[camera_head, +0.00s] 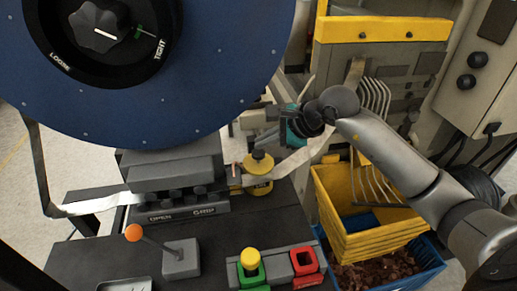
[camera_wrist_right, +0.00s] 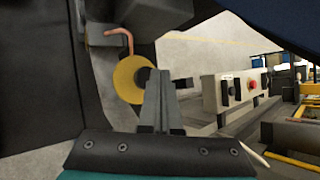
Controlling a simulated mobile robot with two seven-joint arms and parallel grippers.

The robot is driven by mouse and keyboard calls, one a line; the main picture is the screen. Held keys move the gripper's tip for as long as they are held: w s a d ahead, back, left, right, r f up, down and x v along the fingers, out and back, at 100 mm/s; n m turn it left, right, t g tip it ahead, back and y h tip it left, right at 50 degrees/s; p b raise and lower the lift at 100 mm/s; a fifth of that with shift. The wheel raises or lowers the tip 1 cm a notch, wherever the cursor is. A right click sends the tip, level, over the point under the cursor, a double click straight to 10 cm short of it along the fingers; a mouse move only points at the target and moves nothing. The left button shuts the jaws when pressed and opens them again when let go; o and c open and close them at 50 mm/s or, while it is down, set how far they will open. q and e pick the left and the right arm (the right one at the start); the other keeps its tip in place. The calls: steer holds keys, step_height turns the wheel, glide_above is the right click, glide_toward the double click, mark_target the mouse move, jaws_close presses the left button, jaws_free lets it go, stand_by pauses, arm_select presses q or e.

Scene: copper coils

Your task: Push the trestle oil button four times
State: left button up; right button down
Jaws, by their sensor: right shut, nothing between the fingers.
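A yellow-capped oil fitting (camera_head: 258,154) stands right of the dark clamp block, on a yellow base, with a thin copper-coloured pipe beside it. In the right wrist view a yellow disc (camera_wrist_right: 127,79), apparently this fitting, shows just beyond and left of my fingertips. The copper-coloured pipe (camera_wrist_right: 121,37) bends above it. My right gripper (camera_wrist_right: 157,82) is shut and empty, its fingers together. In the head view its teal hand (camera_head: 291,127) is behind and right of the fitting. Contact with the fitting cannot be told. My left gripper is not in view.
A large blue disc (camera_head: 200,105) fills the upper left. A pale strip (camera_head: 300,158) runs past the fitting. Yellow crates (camera_head: 350,230) stand at right.

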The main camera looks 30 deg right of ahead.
mark_target(264, 154)
steer(key=shift+r, duration=0.1)
steer(key=shift+r+p, duration=1.45)
steer(key=shift+r, duration=1.1)
steer(key=shift+f, duration=0.1)
